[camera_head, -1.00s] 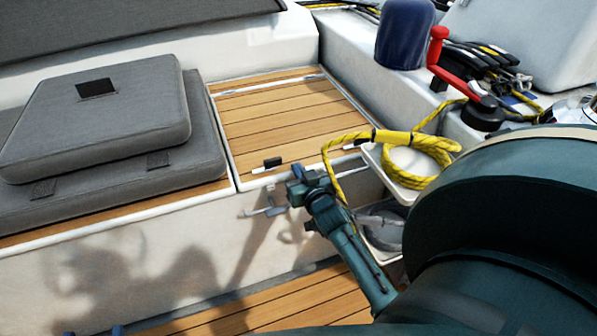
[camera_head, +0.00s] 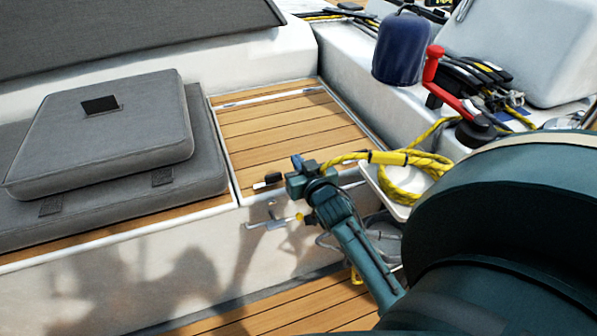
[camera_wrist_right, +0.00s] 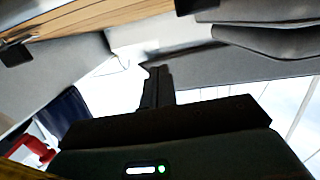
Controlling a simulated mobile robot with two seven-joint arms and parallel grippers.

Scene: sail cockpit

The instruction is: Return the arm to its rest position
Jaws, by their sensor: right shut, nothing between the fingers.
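My right arm enters from the right in the head view. Its gripper (camera_head: 297,182) is in front of the near edge of the teak seat, above the cockpit floor. In the right wrist view the gripper's dark fingers (camera_wrist_right: 157,86) are together with nothing between them. A yellow rope (camera_head: 400,170) is coiled over a white bin (camera_head: 385,192) right of the gripper. Part of the rope passes behind my arm, and I cannot tell whether they touch. My left gripper is out of view.
Grey cushions (camera_head: 110,130) lie left of the bare teak seat (camera_head: 285,130). A navy-covered winch (camera_head: 402,48) and a red-handled winch (camera_head: 478,130) stand on the coaming at right. A latch (camera_head: 270,222) sits on the seat front. Teak floor (camera_head: 270,310) shows below.

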